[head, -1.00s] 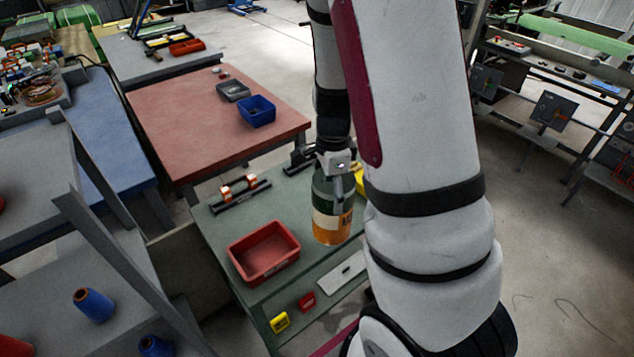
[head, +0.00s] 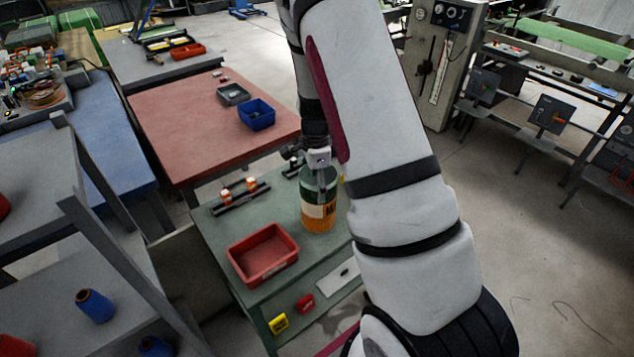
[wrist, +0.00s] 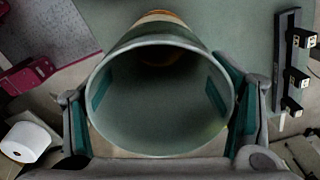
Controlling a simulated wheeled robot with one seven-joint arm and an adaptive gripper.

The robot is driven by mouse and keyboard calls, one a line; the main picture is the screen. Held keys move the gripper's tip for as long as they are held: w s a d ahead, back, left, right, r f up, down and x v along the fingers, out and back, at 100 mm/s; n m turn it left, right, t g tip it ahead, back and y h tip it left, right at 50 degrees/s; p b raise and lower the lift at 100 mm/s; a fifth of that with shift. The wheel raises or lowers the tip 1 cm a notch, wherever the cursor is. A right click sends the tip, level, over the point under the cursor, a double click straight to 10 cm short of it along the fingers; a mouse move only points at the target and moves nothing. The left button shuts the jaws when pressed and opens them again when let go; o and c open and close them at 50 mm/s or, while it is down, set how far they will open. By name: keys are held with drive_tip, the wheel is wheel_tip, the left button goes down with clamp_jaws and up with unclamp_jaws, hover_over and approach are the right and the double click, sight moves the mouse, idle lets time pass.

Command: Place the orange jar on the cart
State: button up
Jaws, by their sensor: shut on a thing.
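The orange jar (head: 319,212) has a dark green upper part, a pale label band and an orange base. My gripper (head: 321,180) is shut on its upper part and holds it upright over the right half of the green-topped cart (head: 218,226). I cannot tell whether its base touches the top. In the wrist view the jar's open mouth (wrist: 160,100) faces the camera between the two finger pads. The jar's far end is mostly hidden there, with the green top (wrist: 225,30) beyond it.
A red bin (head: 262,255) stands at the cart's front left. A black rack with orange-white pieces (head: 240,196) lies behind it. Free green top lies between bin, rack and jar. A red-topped table (head: 200,130) with a blue bin (head: 256,115) stands behind. A grey shelf frame is at left.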

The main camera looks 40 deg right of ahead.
drive_tip(key=shift+f, duration=0.15)
drive_tip(key=o, duration=1.7)
drive_tip(key=s+a+r+n+t+b, duration=0.1)
drive_tip(key=a+r+n, duration=0.15)
drive_tip(key=r, duration=0.75)
drive_tip(key=s+a+r+n, duration=0.2)
drive_tip(key=a+r, duration=0.1)
drive_tip(key=r, duration=0.7)
drive_tip(key=s+a+r+n+t, duration=0.2)
drive_tip(key=s+a+r+n, duration=0.3)
drive_tip(key=s+n, duration=0.4)
drive_tip(key=s+a+r+n+t, duration=0.2)
drive_tip(key=s+a+r+n, duration=0.4)
drive_tip(key=s+a+n, duration=0.1)
drive_tip(key=shift+s+n+t, duration=0.3)
drive_tip(key=shift+s+n, duration=0.55)
drive_tip(key=shift+s, duration=0.05)
